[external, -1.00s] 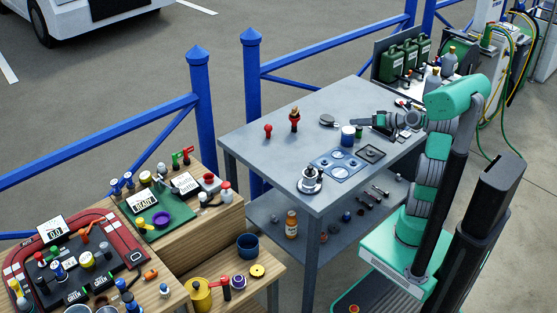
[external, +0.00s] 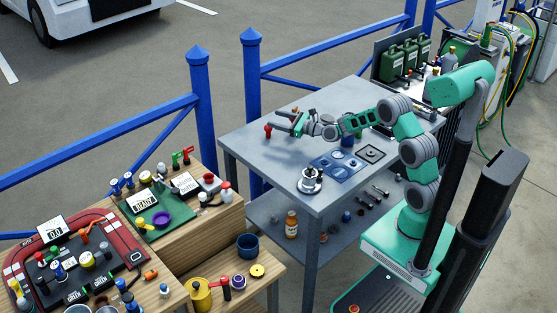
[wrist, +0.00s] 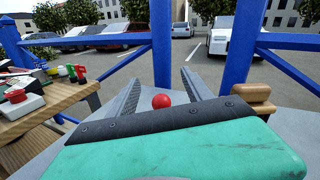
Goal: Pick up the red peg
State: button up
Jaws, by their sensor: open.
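The red peg (external: 267,128), with a round red top, stands on the grey metal table (external: 250,148) near its far left edge. In the wrist view the red ball top (wrist: 161,101) shows between the two fingers, just beyond the gripper's body; the lower part is hidden. My gripper (external: 280,121) is open and empty, reaching left over the table close to the peg. Its two fingers (wrist: 161,73) are spread wide in the wrist view. I cannot tell whether either finger touches the peg.
A wooden-topped piece (wrist: 252,97) stands just right of the fingers. A blue plate (external: 338,166), a silver round device (external: 310,180) and a dark square tray (external: 371,153) lie nearer the front. Blue railings (external: 253,100) run behind the table.

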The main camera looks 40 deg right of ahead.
aim_at(268, 131)
notch_tip(268, 131, down, 6)
jog(key=shift+w, duration=0.1)
jog(key=x, duration=0.7)
jog(key=shift+w+r, duration=0.15)
jog(key=shift+c, duration=0.5)
grip_shut()
